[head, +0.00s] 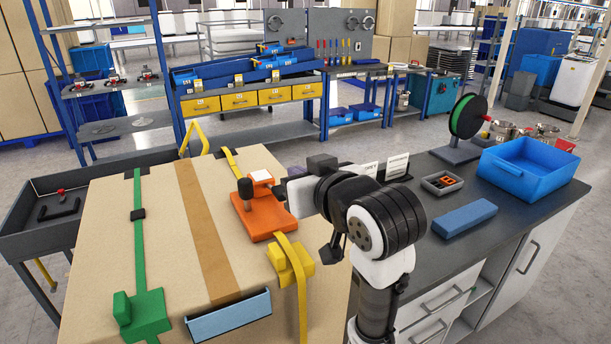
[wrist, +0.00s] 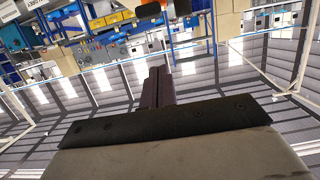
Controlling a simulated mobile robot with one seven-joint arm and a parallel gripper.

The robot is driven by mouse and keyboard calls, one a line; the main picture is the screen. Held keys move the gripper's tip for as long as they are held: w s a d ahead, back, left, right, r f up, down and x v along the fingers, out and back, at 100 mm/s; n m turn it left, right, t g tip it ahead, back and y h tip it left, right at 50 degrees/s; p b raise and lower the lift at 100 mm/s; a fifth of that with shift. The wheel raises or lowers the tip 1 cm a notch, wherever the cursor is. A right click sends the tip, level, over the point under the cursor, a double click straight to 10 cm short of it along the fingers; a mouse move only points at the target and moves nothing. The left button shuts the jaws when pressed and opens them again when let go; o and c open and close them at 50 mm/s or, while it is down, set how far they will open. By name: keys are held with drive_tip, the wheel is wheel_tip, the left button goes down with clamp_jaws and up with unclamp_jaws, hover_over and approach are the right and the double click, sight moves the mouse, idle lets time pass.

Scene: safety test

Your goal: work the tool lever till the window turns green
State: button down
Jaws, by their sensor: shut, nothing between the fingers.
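An orange tool (head: 268,216) sits on top of a large cardboard box (head: 160,240), on a yellow strap (head: 298,300). A lever with a dark brown knob (head: 245,190) stands up at its left side. A small pale window (head: 262,176) on top looks white, not green. My gripper (head: 282,190) is just right of the tool, partly hidden by my wrist; I cannot tell whether it touches. In the wrist view its fingers (wrist: 157,72) are together and empty. An orange patch at the top of that view may be the tool.
A green strap tensioner (head: 142,312), a yellow block (head: 290,262) and a light blue piece (head: 228,316) are on the box. On the dark counter at right are a blue bin (head: 533,165), a blue block (head: 464,218) and a small tray (head: 442,182).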

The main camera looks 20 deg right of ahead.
drive_tip(key=p, duration=0.2)
hover_over(276, 190)
drive_tip(key=s+d, duration=0.1)
drive_tip(key=s, duration=0.2)
drive_tip(key=f, duration=0.1)
drive_tip(key=shift+w+d+f, duration=0.15)
drive_tip(key=shift+f, duration=2.05)
drive_tip(key=shift+f, duration=0.15)
